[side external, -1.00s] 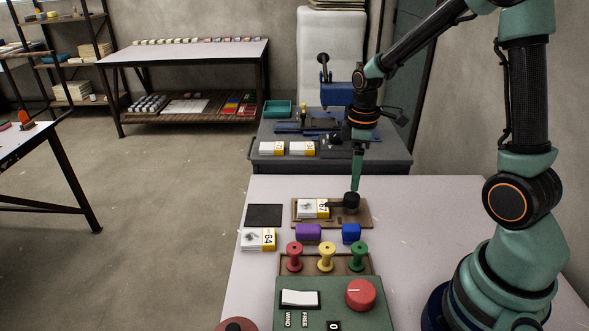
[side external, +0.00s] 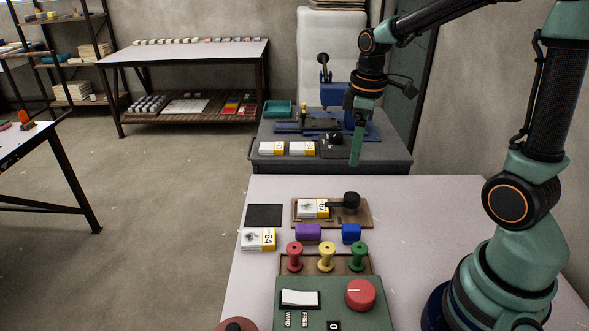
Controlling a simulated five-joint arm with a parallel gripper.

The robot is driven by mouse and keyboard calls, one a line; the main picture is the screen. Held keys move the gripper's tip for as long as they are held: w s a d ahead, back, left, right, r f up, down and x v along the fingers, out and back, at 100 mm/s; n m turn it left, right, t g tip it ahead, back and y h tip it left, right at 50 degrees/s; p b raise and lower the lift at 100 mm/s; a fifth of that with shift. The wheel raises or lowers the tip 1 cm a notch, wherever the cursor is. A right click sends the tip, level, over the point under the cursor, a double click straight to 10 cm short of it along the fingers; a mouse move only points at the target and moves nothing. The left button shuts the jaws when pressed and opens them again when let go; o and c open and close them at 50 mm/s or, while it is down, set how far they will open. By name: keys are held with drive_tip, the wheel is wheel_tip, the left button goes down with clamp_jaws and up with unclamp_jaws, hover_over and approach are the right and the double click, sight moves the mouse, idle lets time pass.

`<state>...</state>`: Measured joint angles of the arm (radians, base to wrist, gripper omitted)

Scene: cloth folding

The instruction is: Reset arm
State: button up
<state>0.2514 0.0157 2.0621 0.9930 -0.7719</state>
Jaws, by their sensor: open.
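My gripper (side external: 357,158) points down in the upper middle of the side external view. It hangs well above the work table (side external: 430,215), near its far edge in the picture. The jaws are open and seen nearly edge-on, with nothing visible between them. Below them, a black round knob with a lever (side external: 351,201) sits on a brown wooden board (side external: 364,217). A white and yellow card marked 67 (side external: 312,209) lies on the same board, apart from the gripper. No cloth shows.
Near the board are a dark square pad (side external: 264,215), a card marked 64 (side external: 258,239), a purple block (side external: 308,233) and a blue block (side external: 351,233). A grey bench (side external: 385,160) stands behind.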

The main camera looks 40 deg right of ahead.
drive_tip(key=s+a+r+m+t, duration=0.4)
drive_tip(key=s+a+r+m, duration=0.2)
drive_tip(key=a, duration=0.3)
drive_tip(key=shift+s+r+t, duration=0.15)
drive_tip(key=shift+r+t, duration=0.25)
